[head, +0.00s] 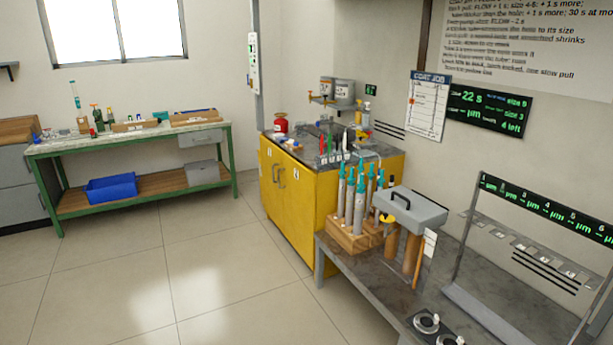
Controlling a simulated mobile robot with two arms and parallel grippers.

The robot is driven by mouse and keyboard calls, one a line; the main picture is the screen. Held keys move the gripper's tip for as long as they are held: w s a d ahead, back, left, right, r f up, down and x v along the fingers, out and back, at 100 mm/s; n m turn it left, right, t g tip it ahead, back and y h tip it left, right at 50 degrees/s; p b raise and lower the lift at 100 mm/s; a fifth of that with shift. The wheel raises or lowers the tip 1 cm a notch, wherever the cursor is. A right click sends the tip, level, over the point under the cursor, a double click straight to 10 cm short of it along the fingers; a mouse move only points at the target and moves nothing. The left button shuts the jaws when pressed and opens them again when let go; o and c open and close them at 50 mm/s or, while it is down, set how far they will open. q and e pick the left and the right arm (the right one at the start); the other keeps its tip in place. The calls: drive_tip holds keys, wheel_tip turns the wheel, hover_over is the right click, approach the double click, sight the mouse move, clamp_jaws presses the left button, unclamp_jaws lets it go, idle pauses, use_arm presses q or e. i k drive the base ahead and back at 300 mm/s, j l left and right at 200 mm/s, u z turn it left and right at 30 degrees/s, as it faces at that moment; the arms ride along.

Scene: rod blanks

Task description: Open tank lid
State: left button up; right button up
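No part is clearly marked as the tank or its lid. A grey block with a black handle on top (412,208) sits above brown cylinders (411,253) on the near bench; I cannot tell whether it is the tank lid. Two metal containers with labels (337,91) stand on a wall shelf above the yellow cabinet; I cannot tell whether either is the tank. Neither of my grippers is in view.
A yellow cabinet (290,205) stands in the middle. The near grey bench (385,292) holds a wooden rack (352,236) of grey rods with teal tops. A green workbench (128,145) with a blue bin (110,189) is at left. The tiled floor (175,270) between them is clear.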

sight(414, 212)
drive_tip(key=i+j+z, duration=0.1)
drive_tip(key=i+z, duration=0.15)
drive_tip(key=i, duration=0.15)
drive_tip(key=i+j+z, duration=0.2)
drive_tip(key=i, duration=0.2)
drive_tip(key=i+j+z, duration=0.25)
drive_tip(key=i+l, duration=0.05)
drive_tip(key=i, duration=0.1)
